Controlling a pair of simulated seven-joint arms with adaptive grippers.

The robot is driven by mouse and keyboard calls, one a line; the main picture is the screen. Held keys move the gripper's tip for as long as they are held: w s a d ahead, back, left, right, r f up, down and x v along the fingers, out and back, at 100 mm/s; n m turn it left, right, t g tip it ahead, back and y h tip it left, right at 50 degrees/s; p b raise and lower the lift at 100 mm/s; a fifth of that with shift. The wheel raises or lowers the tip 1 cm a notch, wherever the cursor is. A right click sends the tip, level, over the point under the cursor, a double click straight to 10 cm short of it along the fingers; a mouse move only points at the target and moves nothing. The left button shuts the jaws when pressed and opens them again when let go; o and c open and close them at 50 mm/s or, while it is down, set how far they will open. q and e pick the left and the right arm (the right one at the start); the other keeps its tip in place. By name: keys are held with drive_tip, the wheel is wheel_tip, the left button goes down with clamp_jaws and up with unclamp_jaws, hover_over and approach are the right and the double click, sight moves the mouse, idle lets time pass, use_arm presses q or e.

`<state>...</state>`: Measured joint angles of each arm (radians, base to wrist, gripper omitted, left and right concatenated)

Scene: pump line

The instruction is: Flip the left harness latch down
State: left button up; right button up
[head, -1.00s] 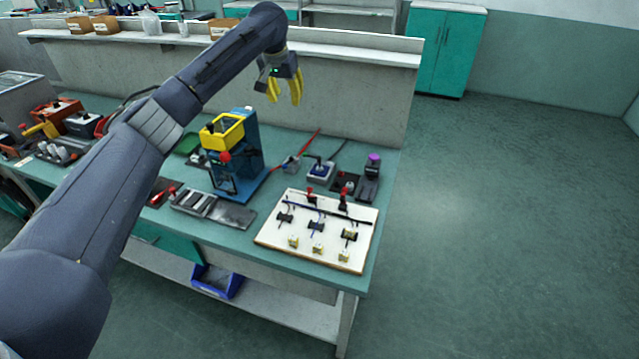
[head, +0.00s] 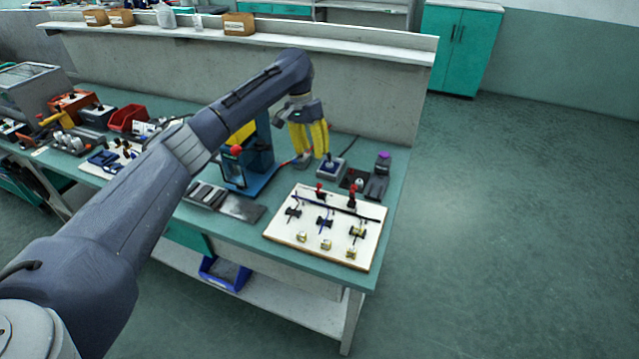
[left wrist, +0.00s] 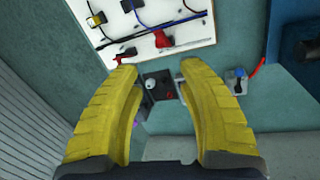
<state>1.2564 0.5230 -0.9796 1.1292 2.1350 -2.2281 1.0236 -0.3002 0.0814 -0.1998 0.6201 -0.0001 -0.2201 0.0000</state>
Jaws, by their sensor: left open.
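The white harness board (head: 290,242) lies flat near the table's front right corner, with cables and small connectors on it. The left harness latch (head: 320,189) is a red lever at the board's back edge and appears raised. It also shows in the left wrist view (left wrist: 165,40). A second red latch (head: 352,195) stands to its right; it shows in the left wrist view (left wrist: 126,56) too. My left gripper (head: 314,160) has yellow fingers, open and empty, pointing down behind and above the left latch. Its fingertips show in the left wrist view (left wrist: 160,72), apart from both latches. My right gripper is out of view.
A blue press (head: 257,155) stands left of the gripper, partly behind my arm. A blue-topped box (head: 332,169) and a dark device with a purple top (head: 378,177) stand behind the board. A grey metal plate (head: 240,207) lies left of it.

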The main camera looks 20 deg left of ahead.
use_arm(q)
drive_tip(key=x, duration=1.2)
drive_tip(key=shift+f, duration=0.1)
clamp_jaws()
idle(0.4)
